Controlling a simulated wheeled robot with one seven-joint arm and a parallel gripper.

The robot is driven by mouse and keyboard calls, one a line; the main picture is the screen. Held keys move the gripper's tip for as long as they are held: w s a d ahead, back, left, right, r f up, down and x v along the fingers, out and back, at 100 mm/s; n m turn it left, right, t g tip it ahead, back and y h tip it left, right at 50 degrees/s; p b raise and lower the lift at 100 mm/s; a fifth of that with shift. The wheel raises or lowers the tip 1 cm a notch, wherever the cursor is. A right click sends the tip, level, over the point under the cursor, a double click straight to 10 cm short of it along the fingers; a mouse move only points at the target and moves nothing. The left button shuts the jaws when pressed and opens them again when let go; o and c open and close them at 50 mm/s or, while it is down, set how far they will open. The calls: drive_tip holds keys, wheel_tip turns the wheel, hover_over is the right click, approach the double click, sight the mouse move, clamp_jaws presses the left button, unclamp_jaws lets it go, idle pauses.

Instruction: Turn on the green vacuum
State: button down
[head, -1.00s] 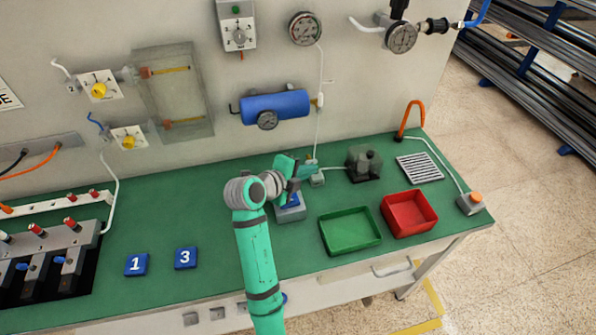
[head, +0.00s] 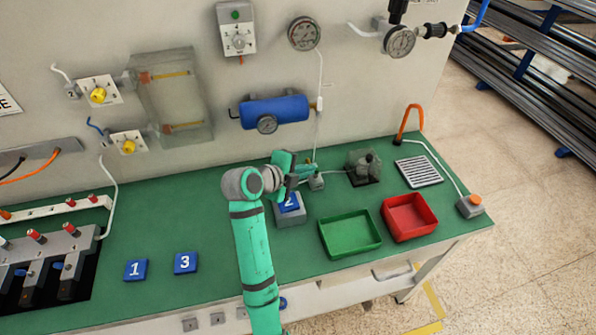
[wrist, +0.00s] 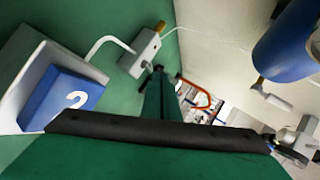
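I cannot tell for sure which part is the green vacuum. A small pale valve box (head: 317,181) stands on the green bench near the wall, with a hose to it; it also shows in the wrist view (wrist: 145,52) with a small knob on top. My gripper (head: 302,172) is teal with dark parts and sits low just left of this box. In the wrist view a green finger points towards the box, and a black bar crosses below; contact is unclear. Whether the fingers are open or shut does not show. A white dial box (head: 238,38) with a green spot hangs on the wall.
A blue 2 block (head: 290,203) sits on a grey stand below my gripper. A blue tank (head: 275,110) is above. Bench around blocks 1 and 3 is clear.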

drive_tip(key=shift+s+d, duration=0.15)
drive_tip(key=shift+d, duration=0.3)
drive_tip(key=shift+a+f, duration=0.1)
drive_tip(key=shift+a, duration=0.15)
drive_tip(key=shift+a, duration=0.15)
idle(0.3)
drive_tip(key=shift+r, duration=0.9)
